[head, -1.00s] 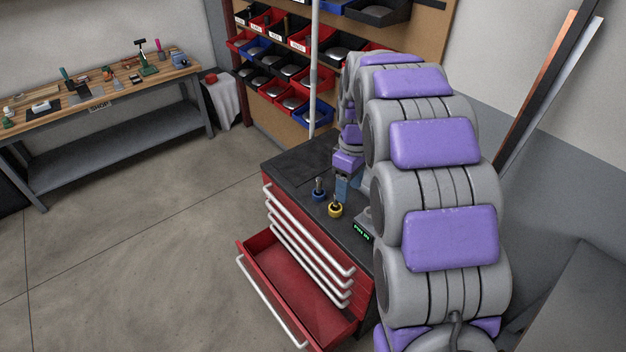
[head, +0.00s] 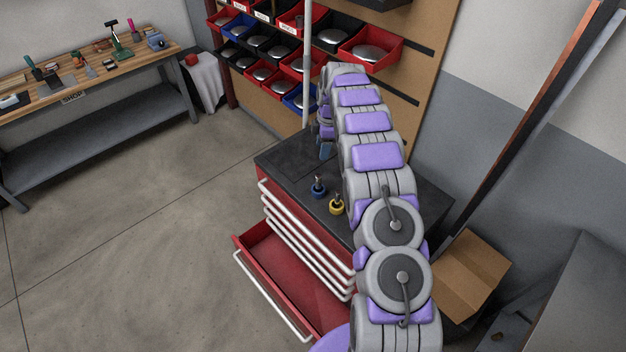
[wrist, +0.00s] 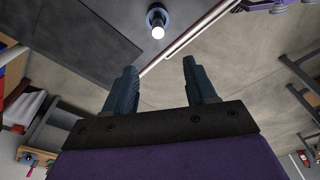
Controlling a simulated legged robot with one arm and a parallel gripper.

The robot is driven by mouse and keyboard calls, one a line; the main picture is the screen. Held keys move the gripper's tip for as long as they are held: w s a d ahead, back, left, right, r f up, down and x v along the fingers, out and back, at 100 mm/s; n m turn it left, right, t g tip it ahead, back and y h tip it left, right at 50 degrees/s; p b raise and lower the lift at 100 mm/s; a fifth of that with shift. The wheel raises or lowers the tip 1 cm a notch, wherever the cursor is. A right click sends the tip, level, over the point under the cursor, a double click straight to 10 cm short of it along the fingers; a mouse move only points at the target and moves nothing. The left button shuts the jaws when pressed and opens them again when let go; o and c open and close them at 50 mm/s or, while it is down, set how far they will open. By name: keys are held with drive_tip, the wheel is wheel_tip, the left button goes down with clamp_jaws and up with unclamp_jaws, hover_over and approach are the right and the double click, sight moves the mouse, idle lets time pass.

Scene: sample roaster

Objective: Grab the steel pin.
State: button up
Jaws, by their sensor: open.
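Two small round holders stand on the dark top of the red tool chest (head: 285,165), one blue (head: 318,191) and one yellow (head: 337,208). Each has a short upright piece in it, too small in the head view to tell the metal. In the wrist view a bright, pale steel-looking pin (wrist: 158,32) stands in the blue holder (wrist: 151,13), ahead of my fingertips and roughly in line with the gap. My gripper (wrist: 159,66) is open and empty, apart from the pin. In the head view my gripper (head: 325,149) is over the chest's far part, partly hidden by my arm.
The chest's bottom drawer (head: 290,280) is pulled out, with a white handle. Bins hang on a pegboard (head: 425,70) behind. A pale pole (head: 307,60) rises behind the chest. A cardboard box (head: 470,270) stands at right. A workbench (head: 90,130) is far left.

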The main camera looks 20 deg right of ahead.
drive_tip(key=b, duration=0.2)
hover_over(319, 176)
drive_tip(key=d, duration=0.1)
wheel_tip(319, 176, down, 8)
drive_tip(key=r, duration=0.1)
drive_tip(key=f, duration=0.2)
drive_tip(key=a+f, duration=0.1)
drive_tip(key=f, duration=0.1)
drive_tip(key=shift+f, duration=0.3)
drive_tip(key=shift+a+f, duration=0.1)
drive_tip(key=shift+f, duration=0.35)
wheel_tip(319, 176, down, 5)
drive_tip(key=shift+w+b, duration=0.1)
drive_tip(key=shift+b, duration=0.9)
drive_tip(key=shift+r, duration=0.1)
drive_tip(key=shift+a, duration=0.1)
drive_tip(key=shift+c, duration=0.3)
drive_tip(key=shift+c, duration=0.8)
clamp_jaws()
